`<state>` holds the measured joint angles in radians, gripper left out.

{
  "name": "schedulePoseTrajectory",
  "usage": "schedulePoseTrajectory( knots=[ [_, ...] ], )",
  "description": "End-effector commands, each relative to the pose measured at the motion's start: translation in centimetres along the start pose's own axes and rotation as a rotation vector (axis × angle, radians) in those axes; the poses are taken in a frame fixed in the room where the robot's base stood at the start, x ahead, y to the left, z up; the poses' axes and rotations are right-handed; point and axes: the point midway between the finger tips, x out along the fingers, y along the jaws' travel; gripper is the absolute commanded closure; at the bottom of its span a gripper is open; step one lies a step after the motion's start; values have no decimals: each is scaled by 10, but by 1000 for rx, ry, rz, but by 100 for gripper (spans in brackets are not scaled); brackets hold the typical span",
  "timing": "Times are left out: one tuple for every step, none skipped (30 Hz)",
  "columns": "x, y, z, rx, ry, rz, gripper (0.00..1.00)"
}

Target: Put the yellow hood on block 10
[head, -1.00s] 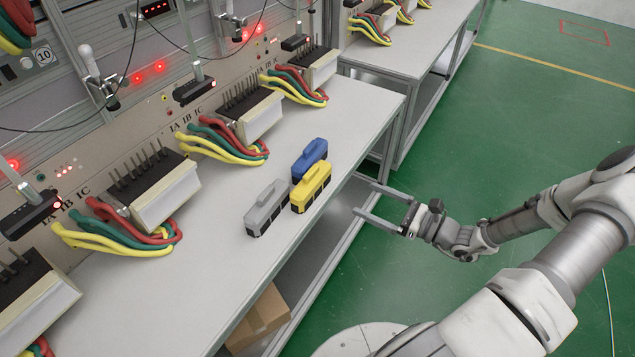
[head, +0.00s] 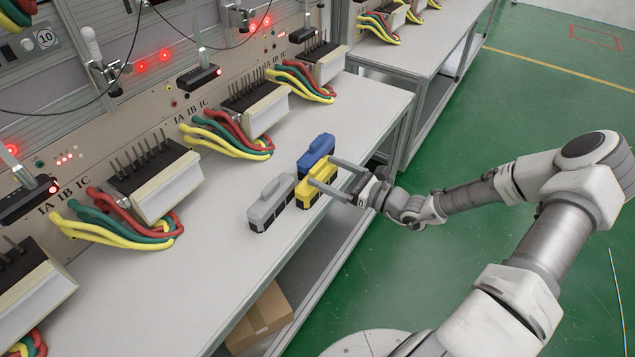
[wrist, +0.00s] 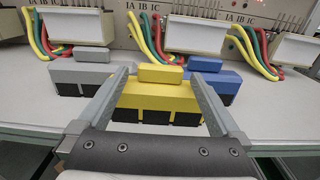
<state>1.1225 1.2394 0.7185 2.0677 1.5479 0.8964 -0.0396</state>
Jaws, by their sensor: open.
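The yellow hood (head: 302,191), with a raised top ridge and dark lower edge, sits on the bench between a grey hood (head: 270,206) and a blue hood (head: 317,150). My gripper (head: 323,171) is open at the yellow hood, coming from the bench's front edge. In the wrist view the fingers (wrist: 159,74) lie left and right of the yellow hood's ridge (wrist: 160,73) and overlap its body (wrist: 158,95). Nothing is held; I cannot tell whether they touch.
Several terminal blocks with pins, such as one (head: 255,106) at centre, stand along the panel with red, green and yellow cables. A cardboard box (head: 262,318) is below. A second bench (head: 420,60) stands behind.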

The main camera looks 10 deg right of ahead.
Motion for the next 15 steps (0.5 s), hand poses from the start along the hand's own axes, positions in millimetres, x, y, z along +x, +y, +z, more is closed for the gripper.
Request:
schedulePoseTrajectory(
  knots=[
    [9, 0, -4, 0, -2, 2, 0],
    [14, 0, -4, 0, -2, 3, 0],
    [19, 0, -3, 0, -2, 2, 0],
    [23, 0, -3, 1, -2, 1, 0],
    [26, 0, -3, 0, -1, 2, 0],
    [30, 0, -2, 0, -1, 2, 0],
    [31, 0, -2, 1, -1, 1, 0],
    [32, 0, -1, 1, 0, 0, 0],
    [33, 0, -1, 1, 0, 0, 0],
    [33, 0, -1, 1, 0, 0, 0],
    [33, 0, -1, 1, 0, 0, 0],
    [33, 0, 0, 1, 0, 0, 0],
    [33, 0, 0, 1, 0, 0, 0],
    [33, 0, 0, 1, 0, 0, 0],
    [33, 0, 0, 1, 0, 0, 4]
  ],
)
